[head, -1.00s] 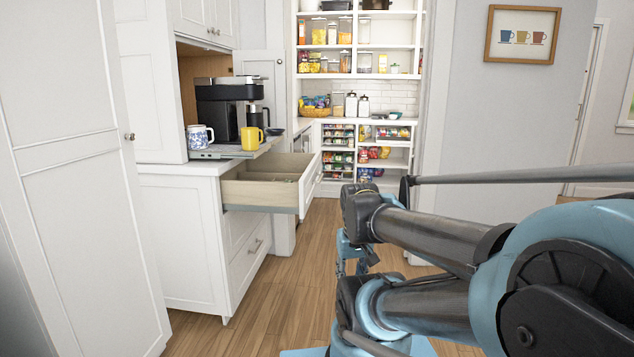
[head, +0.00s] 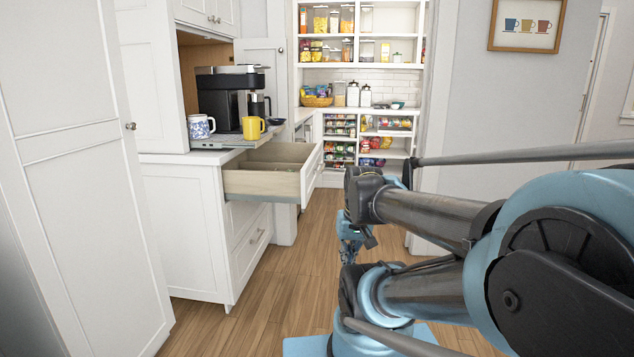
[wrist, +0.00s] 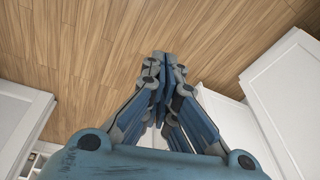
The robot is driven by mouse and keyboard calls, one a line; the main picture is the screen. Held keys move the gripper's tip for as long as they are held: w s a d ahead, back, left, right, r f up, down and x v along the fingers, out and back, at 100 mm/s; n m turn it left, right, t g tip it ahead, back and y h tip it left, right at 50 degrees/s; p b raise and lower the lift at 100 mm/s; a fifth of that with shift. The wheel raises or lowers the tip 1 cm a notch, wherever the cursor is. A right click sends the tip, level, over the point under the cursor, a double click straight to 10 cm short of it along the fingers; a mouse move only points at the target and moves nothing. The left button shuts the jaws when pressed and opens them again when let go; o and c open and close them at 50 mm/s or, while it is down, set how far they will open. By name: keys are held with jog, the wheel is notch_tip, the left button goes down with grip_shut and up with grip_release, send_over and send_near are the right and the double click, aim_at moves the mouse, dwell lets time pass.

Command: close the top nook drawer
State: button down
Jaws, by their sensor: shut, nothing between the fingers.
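The top nook drawer (head: 262,183) is pulled out from the white cabinet, just under the counter. Its wooden side and part of its inside show in the head view, and its white front (head: 311,175) faces right. My gripper (head: 352,254) hangs to the right of the drawer front and lower in the picture, apart from it and partly hidden by my arm. In the wrist view my gripper (wrist: 160,62) points over the wooden floor with its fingertips together and nothing between them.
The lower drawer (head: 251,245) is shut. A yellow mug (head: 253,128), a blue-patterned mug (head: 199,127) and a coffee maker (head: 230,95) stand above the counter. Pantry shelves (head: 360,60) are at the back. Wooden floor (head: 290,275) is clear beside the cabinet.

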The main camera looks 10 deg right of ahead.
jog(key=w+a+r+m+t+y, duration=0.2)
jog(key=w, duration=0.9)
jog(key=w+a+r+m+t+y, duration=0.1)
jog(key=w+r+y, duration=0.2)
jog(key=w, duration=0.7)
jog(key=w+a+r+m+t+y, duration=0.2)
jog(key=w, duration=0.9)
jog(key=w+d+f+m+t+y, duration=0.1)
jog(key=w+d+f+m+t, duration=0.3)
jog(key=w+d, duration=0.45)
jog(key=w+d+f+m+t, duration=0.3)
jog(key=w+d+f+t, duration=0.15)
jog(key=w, duration=0.65)
jog(key=s+a+x, duration=0.1)
jog(key=a+x, duration=0.1)
jog(key=x, duration=1.1)
jog(key=shift+s+a+r, duration=0.15)
jog(key=shift+s+r, duration=0.05)
jog(key=shift+r, duration=0.2)
